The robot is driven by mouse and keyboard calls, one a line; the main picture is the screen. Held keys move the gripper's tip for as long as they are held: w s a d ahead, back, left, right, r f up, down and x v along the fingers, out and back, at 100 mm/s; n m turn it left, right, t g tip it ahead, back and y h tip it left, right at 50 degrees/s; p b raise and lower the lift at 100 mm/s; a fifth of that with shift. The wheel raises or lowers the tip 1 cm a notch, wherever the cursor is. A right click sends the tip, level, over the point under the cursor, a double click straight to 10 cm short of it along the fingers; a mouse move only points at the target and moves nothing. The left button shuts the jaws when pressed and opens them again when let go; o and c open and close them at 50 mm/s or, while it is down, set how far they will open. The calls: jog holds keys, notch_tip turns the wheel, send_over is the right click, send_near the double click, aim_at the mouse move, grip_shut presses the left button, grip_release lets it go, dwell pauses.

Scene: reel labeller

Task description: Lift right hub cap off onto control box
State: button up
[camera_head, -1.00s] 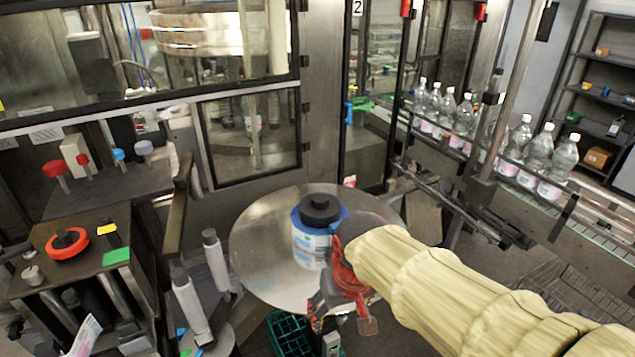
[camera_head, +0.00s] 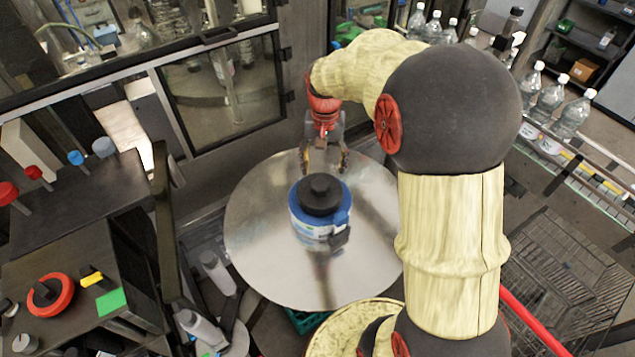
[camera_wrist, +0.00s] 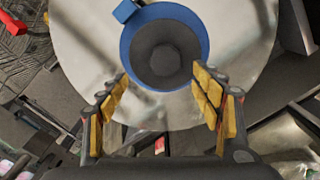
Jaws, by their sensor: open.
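The hub cap (camera_head: 320,194), a black round cap with a raised knob, sits on top of the blue-rimmed white label reel (camera_head: 313,227). The reel stands on a round metal plate (camera_head: 258,268). In the wrist view the dark cap (camera_wrist: 164,55) lies inside the blue ring of the reel. My gripper (camera_head: 324,168) points down just behind the cap in the head view, open and empty, apart from it. In the wrist view my gripper (camera_wrist: 161,76) shows its yellow-padded fingers spread below the cap. The likely control box (camera_head: 75,258) is the dark box at left.
A red ring (camera_head: 50,293), a yellow part and a green patch (camera_head: 111,301) are on the dark box. Grey rollers (camera_head: 217,271) stand between it and the plate. Glass-panelled machine walls rise behind. Bottles (camera_head: 549,98) line a conveyor at right.

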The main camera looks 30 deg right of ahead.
aim_at(320, 184)
jog(key=shift+s+a+f, duration=0.1)
jog(key=shift+a+f, duration=0.15)
jog(key=shift+f, duration=0.3)
jog(key=shift+f+p, duration=0.35)
jog(key=shift+f, duration=0.55)
jog(key=shift+w+a+f+p, duration=0.15)
jog(key=shift+f+p, duration=0.25)
jog(key=shift+f, duration=0.8)
jog(key=shift+w+a+f+p, duration=0.15)
jog(key=shift+f+p, duration=0.2)
jog(key=shift+f, duration=0.8)
jog(key=shift+d, duration=0.1)
jog(key=shift+c, duration=1.3)
jog(key=c, duration=1.1)
